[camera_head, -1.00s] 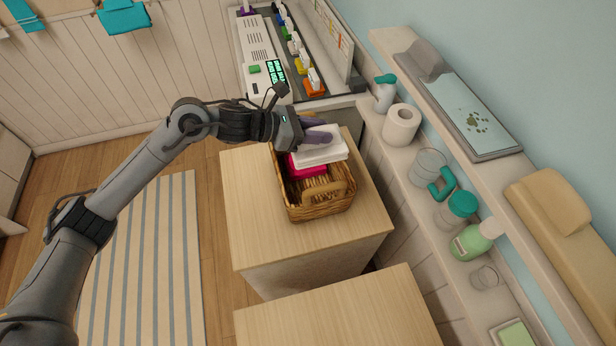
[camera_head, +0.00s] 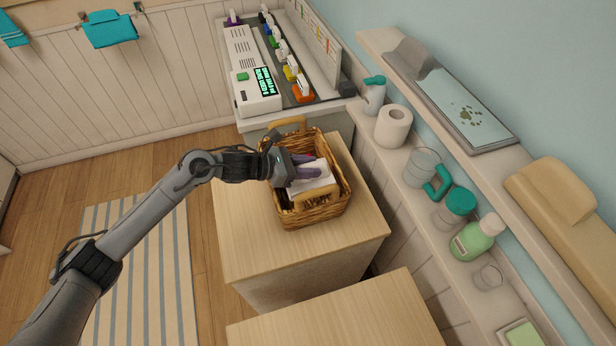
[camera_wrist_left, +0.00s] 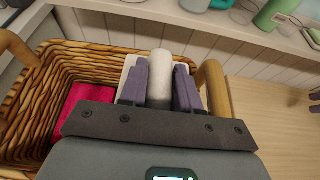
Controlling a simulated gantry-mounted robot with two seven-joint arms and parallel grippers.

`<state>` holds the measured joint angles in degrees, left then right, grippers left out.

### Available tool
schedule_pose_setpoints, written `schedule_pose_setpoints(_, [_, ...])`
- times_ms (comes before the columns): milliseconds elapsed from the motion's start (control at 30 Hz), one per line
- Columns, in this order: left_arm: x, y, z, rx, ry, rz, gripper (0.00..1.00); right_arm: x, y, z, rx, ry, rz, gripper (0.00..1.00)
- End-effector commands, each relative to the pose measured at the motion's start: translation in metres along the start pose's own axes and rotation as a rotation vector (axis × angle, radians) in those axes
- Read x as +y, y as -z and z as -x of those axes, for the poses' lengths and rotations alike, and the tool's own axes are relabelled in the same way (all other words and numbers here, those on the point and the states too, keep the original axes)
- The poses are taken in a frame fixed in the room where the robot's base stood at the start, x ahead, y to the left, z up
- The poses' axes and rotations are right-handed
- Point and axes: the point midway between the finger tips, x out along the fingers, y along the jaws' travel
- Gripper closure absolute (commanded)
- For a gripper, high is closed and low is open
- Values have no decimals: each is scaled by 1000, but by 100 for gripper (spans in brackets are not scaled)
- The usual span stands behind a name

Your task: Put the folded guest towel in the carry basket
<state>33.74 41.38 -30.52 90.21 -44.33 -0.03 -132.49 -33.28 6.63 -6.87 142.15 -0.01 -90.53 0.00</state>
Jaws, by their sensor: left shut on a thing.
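The wicker carry basket (camera_head: 318,214) stands on a light wood cabinet top. My left gripper (camera_head: 306,168) reaches into it from the left and is shut on the white folded guest towel (camera_head: 316,185). The towel is inside the basket's outline, near the handle closest to the camera. In the left wrist view the purple fingers (camera_wrist_left: 160,85) pinch a pale fold of the towel (camera_wrist_left: 160,68) beside a tan basket handle (camera_wrist_left: 212,85). The towel's underside is hidden. A pink cloth (camera_wrist_left: 82,100) lies in the basket.
A white device (camera_head: 249,75) stands behind the basket. The cabinet top (camera_head: 250,230) is clear in front and left.

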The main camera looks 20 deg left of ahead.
Motion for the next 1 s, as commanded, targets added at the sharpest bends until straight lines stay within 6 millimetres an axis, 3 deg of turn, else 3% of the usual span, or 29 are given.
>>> schedule_pose_setpoints(267, [0, 13, -6, -2, 1, 1, 100, 1, 0, -1, -1, -3, 4, 57])
schedule_pose_setpoints(533, [-1, 40, -17, -2, 1, 1, 100, 2, -1, -2, -1, -5, 7, 57])
schedule_pose_setpoints(1000, [0, 46, -20, -2, 0, -2, 100, 1, -3, -8, -1, -4, 5, 57])
